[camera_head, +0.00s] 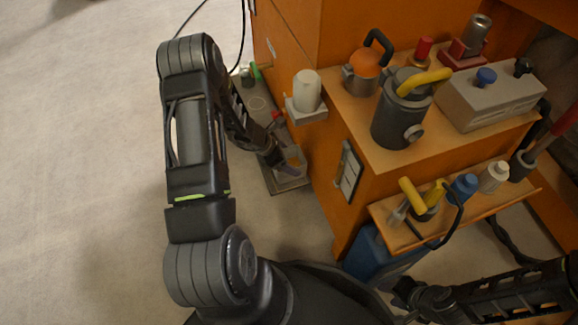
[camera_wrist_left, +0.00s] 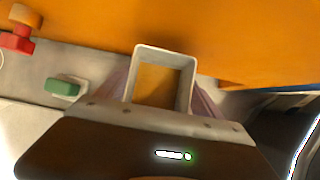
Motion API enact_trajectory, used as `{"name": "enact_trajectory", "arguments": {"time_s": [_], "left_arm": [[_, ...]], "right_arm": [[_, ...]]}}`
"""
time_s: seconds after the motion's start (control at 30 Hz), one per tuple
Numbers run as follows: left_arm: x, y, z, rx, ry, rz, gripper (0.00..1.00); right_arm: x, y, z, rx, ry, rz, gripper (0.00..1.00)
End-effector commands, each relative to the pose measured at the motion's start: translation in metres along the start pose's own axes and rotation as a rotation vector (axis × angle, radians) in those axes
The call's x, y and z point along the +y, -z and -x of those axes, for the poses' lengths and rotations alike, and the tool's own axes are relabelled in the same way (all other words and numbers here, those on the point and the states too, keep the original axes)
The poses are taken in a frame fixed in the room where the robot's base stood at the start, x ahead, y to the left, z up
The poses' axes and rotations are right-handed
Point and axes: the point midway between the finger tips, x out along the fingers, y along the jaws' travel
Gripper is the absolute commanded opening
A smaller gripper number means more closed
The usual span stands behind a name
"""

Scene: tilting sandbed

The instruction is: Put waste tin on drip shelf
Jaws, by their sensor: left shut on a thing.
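The waste tin appears to be the small square open-topped tin (camera_head: 292,160) low beside the orange cabinet's left side. The left wrist view shows its pale rim (camera_wrist_left: 190,62) and a brown-orange inside. My left gripper (camera_head: 280,163) is shut on it, with fingers at its two sides. A low narrow grey shelf (camera_head: 258,122) runs along the cabinet there, probably the drip shelf; it also shows in the left wrist view (camera_wrist_left: 30,93). I cannot tell whether the tin touches it. My right gripper (camera_head: 408,292) is at the lower right, its jaws unclear.
A white cup (camera_head: 307,90) stands on a bracket above the tin. Green (camera_wrist_left: 62,88) and red (camera_wrist_left: 17,40) items are on the grey shelf. The cabinet top (camera_head: 340,115) holds a kettle, a dark canister and a grey box. A lower wooden shelf (camera_head: 400,238) holds bottles. Floor left is clear.

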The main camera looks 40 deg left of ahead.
Motion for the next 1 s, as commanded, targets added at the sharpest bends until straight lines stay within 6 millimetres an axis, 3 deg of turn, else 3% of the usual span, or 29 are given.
{"name": "enact_trajectory", "arguments": {"time_s": [0.3, 0.73, 0.77, 1.0], "left_arm": [[0.0, 0.02, -0.031, 0.0, 0.0, 0.001, 0.24], [0.0, 0.022, -0.035, 0.0, 0.0, 0.0, 0.24], [0.0, 0.023, -0.035, 0.0, 0.0, 0.0, 0.78], [0.0, 0.022, -0.034, 0.0, 0.0, 0.0, 0.97]], "right_arm": [[0.006, 0.001, -0.018, 0.007, 0.0, -0.001, 0.39], [0.007, 0.002, -0.021, 0.01, 0.0, -0.001, 0.39], [0.006, 0.002, -0.021, 0.01, 0.0, -0.001, 0.39], [0.006, 0.002, -0.02, 0.01, 0.0, -0.001, 0.39]]}}
